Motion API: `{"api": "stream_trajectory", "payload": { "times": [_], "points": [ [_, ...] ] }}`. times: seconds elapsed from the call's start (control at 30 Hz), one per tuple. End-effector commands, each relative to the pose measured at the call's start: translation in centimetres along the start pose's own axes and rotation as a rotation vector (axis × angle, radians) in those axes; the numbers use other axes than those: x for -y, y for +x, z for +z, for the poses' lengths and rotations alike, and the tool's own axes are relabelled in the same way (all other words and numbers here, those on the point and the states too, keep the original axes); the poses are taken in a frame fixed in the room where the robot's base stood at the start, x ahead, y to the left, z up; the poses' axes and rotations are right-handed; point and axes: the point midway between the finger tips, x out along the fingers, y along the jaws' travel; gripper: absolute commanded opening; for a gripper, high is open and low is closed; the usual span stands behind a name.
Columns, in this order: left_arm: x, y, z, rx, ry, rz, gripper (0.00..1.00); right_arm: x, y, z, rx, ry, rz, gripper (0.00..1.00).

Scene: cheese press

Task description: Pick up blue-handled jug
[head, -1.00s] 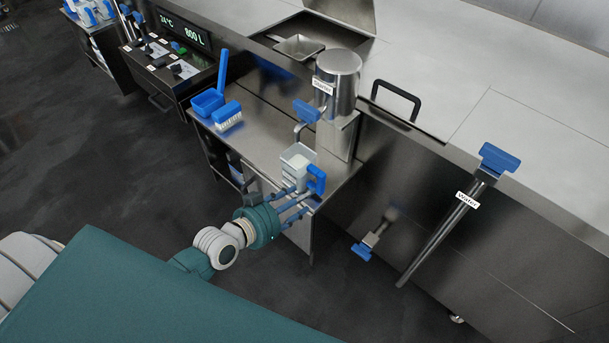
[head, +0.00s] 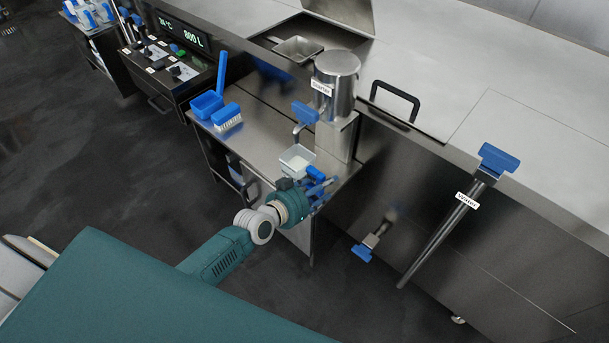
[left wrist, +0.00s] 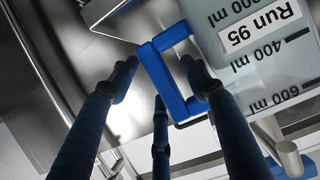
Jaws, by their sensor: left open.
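The jug (head: 295,160) is a pale, translucent container under the starter tap on the steel side table. Its blue handle (head: 315,172) faces my left gripper (head: 318,188), which is partly hidden by my own wrist. In the left wrist view the jug (left wrist: 245,50) has millilitre marks and a "Run 95" label. Its blue handle (left wrist: 164,82) lies between the spread fingers of my left gripper (left wrist: 162,82). The gripper is open, and I cannot tell whether any finger touches the handle. My right gripper is not in view.
The steel "Starter" canister (head: 338,80) stands behind the jug, with its blue-handled tap (head: 305,113) close above it. The large steel vat (head: 430,190) borders the right.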

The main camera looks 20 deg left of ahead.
Motion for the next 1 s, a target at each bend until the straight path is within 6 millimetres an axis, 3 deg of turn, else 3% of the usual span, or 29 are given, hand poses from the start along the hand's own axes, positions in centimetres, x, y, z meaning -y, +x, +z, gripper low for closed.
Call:
{"api": "stream_trajectory", "payload": {
  "times": [0.07, 0.3, 0.73, 1.0],
  "points": [
    [0.0, 0.0, 0.0, 0.000, 0.000, 0.000, 0.47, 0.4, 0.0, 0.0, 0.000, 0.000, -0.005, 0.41],
    [0.0, -0.1, 0.0, 0.000, 0.000, 0.000, 0.01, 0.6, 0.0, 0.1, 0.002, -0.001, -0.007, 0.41],
    [0.1, -0.1, -0.6, -0.006, 0.002, -0.001, 0.00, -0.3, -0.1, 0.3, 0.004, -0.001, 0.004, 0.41],
    [0.0, -1.0, -2.8, -0.009, 0.002, -0.001, 0.00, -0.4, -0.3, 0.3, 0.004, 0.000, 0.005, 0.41]
  ]
}}
